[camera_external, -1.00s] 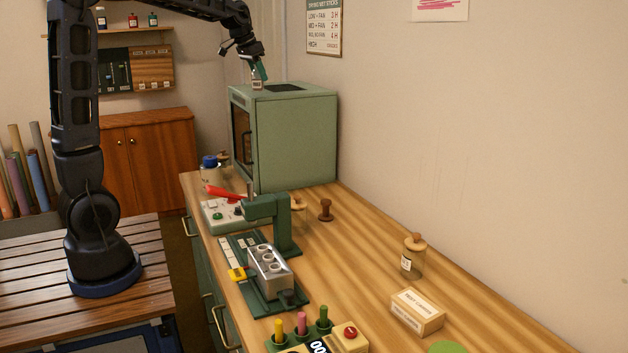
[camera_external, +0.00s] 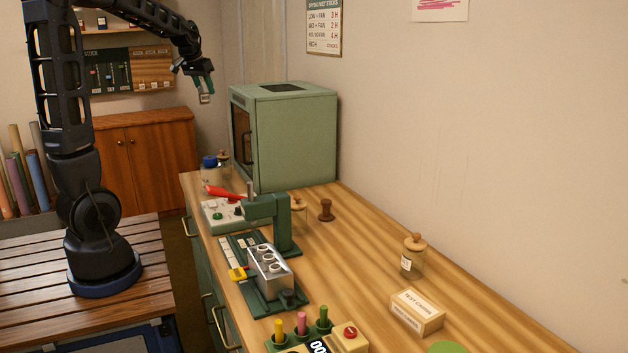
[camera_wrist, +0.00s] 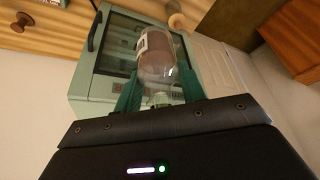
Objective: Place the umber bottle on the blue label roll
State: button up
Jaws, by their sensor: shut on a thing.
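A small clear bottle with brown contents and a white label, which looks like the umber bottle (camera_wrist: 156,58), is between the green fingers of my gripper (camera_wrist: 160,90) in the wrist view. My gripper is shut on it. In the external view my gripper (camera_external: 206,86) is high up, left of the green cabinet, and the bottle (camera_external: 205,99) hangs small at its fingertips. A blue round thing (camera_external: 209,161), possibly the blue label roll, is at the far left end of the bench, below the gripper. It is too small to be sure.
The green box-shaped cabinet (camera_external: 295,140) stands just right of my gripper. A jar with a wooden stopper (camera_external: 223,157) is close beside the blue thing. A red-handled tool (camera_external: 225,192) and a green press (camera_external: 270,207) stand nearer on the wooden bench (camera_external: 350,235).

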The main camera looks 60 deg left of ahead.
notch_tip(320, 180, down, 20)
jog(key=shift+f, duration=0.1)
dwell(0.6)
jog(key=shift+f, duration=0.15)
jog(key=o, duration=1)
jog(key=shift+o, duration=0.2)
jog(key=v, duration=1.2)
